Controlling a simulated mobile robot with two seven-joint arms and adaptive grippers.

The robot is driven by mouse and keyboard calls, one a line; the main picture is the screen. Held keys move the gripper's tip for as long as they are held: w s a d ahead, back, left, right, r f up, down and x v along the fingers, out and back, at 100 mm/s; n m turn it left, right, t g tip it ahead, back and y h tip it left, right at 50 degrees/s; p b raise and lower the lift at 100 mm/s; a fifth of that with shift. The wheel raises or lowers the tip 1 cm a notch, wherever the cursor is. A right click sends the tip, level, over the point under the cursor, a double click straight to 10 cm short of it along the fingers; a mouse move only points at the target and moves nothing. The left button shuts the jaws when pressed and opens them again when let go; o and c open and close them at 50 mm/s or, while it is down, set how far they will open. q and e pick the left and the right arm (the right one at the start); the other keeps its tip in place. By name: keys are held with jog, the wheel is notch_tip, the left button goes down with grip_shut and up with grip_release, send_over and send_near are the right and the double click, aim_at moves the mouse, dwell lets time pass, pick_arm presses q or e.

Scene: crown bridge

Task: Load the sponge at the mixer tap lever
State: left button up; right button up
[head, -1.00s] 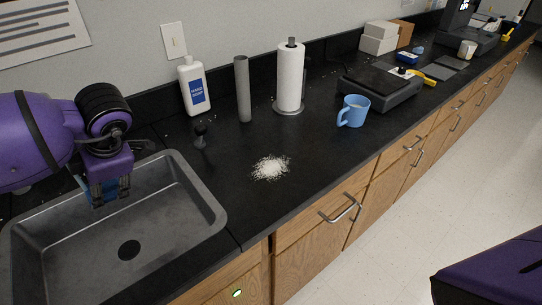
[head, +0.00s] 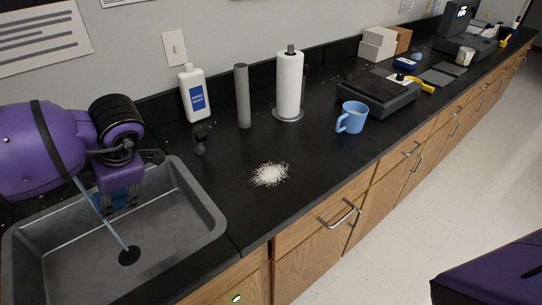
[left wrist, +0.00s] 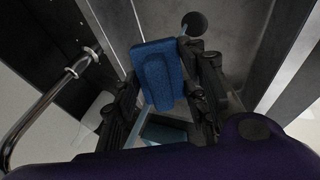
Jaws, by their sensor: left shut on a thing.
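My left gripper (head: 122,192) is over the back of the sink (head: 215,215). In the left wrist view it is shut on a blue sponge (left wrist: 157,75), with a finger on each side. In the head view only a little dark blue shows at the fingers. A thin pale blue water stream (head: 102,217) comes from behind my left arm and slants down to the drain (head: 129,256). The tap and its lever are hidden in the head view. A bent chrome bar (left wrist: 45,105) shows in the left wrist view; I cannot tell if it is the tap.
A small black fitting (head: 200,142), a soap bottle (head: 195,95) and a grey cylinder (head: 243,97) stand right of the sink. White granules (head: 270,174) lie on the counter. A paper towel roll (head: 289,85) and a blue mug (head: 352,117) stand farther right.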

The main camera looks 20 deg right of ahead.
pick_arm(q)
jog(key=s+d, duration=0.1)
jog(key=d, duration=0.1)
jog(key=s+d+p, duration=0.1)
jog(key=s+d, duration=0.1)
jog(key=shift+s+d, duration=0.2)
jog(key=shift+d, duration=0.05)
pick_arm(e)
jog(key=shift+w+r+t, duration=0.3)
jog(key=shift+w+r, duration=0.7)
jog(key=shift+r, duration=0.25)
pick_arm(q)
jog(key=s+d+r+p, duration=0.3)
jog(key=d+r, duration=0.1)
pick_arm(e)
jog(key=w+r+t, duration=0.1)
jog(key=w+r, duration=0.3)
jog(key=r, duration=0.1)
jog(key=shift+c, duration=0.5)
